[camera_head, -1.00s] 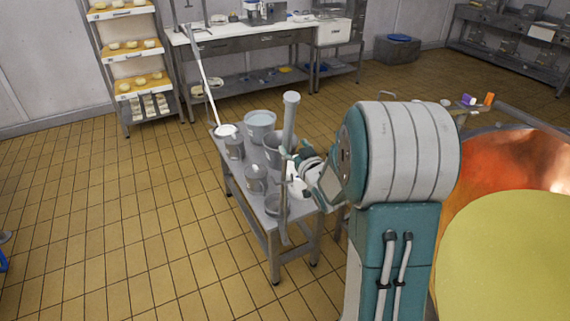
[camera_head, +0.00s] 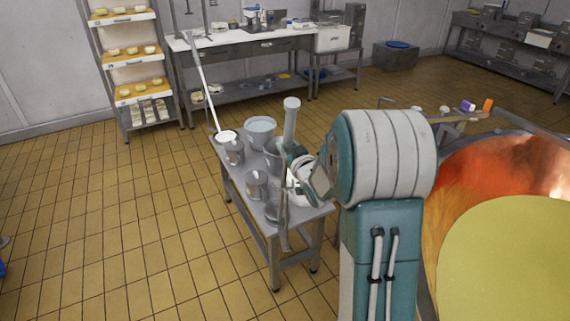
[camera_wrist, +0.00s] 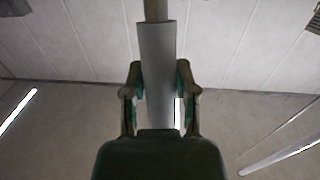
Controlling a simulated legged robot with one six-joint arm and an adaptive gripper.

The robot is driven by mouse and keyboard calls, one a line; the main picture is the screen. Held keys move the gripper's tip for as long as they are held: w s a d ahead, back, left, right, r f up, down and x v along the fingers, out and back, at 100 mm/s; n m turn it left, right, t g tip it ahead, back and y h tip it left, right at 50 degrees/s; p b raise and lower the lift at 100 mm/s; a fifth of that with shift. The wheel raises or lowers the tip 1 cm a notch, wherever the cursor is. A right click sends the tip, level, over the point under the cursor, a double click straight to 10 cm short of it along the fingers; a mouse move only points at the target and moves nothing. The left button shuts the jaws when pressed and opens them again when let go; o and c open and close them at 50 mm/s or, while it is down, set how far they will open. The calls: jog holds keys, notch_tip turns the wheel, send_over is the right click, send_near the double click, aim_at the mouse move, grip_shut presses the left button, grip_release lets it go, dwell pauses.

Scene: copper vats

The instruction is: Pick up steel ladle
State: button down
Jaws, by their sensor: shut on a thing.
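The steel ladle is most likely the long, thin grey piece (camera_head: 283,205) standing upright at the front edge of the small steel table (camera_head: 310,212). My gripper (camera_head: 286,155) is at its upper part. In the wrist view a flat grey handle (camera_wrist: 157,62) runs between the two fingers of my gripper (camera_wrist: 159,90), which are closed on it from both sides. The ladle's lower end overlaps the table edge and a pot (camera_head: 271,211), so I cannot tell whether it touches either.
A copper vat (camera_head: 500,165) is at right. A shelf rack (camera_head: 130,60) and workbench (camera_head: 245,46) stand behind.

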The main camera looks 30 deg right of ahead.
notch_tip(320, 180, up, 17)
dwell(0.9)
